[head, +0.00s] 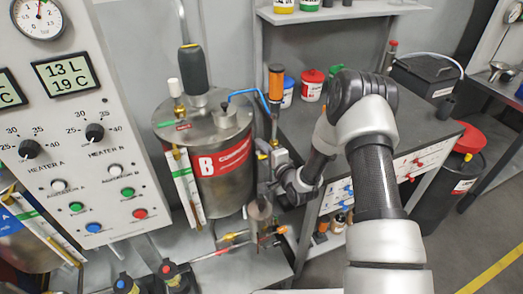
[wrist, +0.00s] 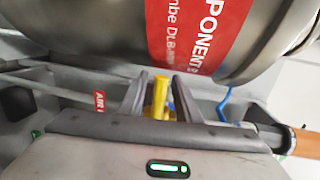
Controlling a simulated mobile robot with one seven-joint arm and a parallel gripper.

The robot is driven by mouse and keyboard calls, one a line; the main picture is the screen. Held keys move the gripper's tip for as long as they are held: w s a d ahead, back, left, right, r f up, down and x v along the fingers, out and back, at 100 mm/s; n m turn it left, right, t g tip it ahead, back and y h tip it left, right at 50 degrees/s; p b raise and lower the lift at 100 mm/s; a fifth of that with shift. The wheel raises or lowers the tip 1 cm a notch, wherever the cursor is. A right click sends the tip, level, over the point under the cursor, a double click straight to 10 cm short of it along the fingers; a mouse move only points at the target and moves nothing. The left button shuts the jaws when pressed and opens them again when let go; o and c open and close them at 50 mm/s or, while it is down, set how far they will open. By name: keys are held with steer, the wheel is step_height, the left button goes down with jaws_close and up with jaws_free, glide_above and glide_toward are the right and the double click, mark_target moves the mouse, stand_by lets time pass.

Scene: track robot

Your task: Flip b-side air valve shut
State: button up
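The steel B tank (head: 215,165), with a red label, stands left of my gripper in the head view. Its curved side and red label (wrist: 198,35) fill the top of the wrist view. A yellow valve lever (wrist: 160,98) stands between the two dark fingers of my gripper (wrist: 160,88). The fingers are apart, one on each side of the lever, with a small gap visible on both sides. A red tag reading "AIR" (wrist: 99,103) is just left of the fingers. In the head view my gripper (head: 270,160) is beside the tank's right side. The valve body is mostly hidden.
The control panel (head: 70,130) stands at the left. A dark bench (head: 420,125) is at the right. Pipes and small valves (head: 240,240) are below the tank.

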steer(key=v, duration=1.7)
steer(key=shift+s, duration=0.2)
steer(key=shift+d, duration=0.15)
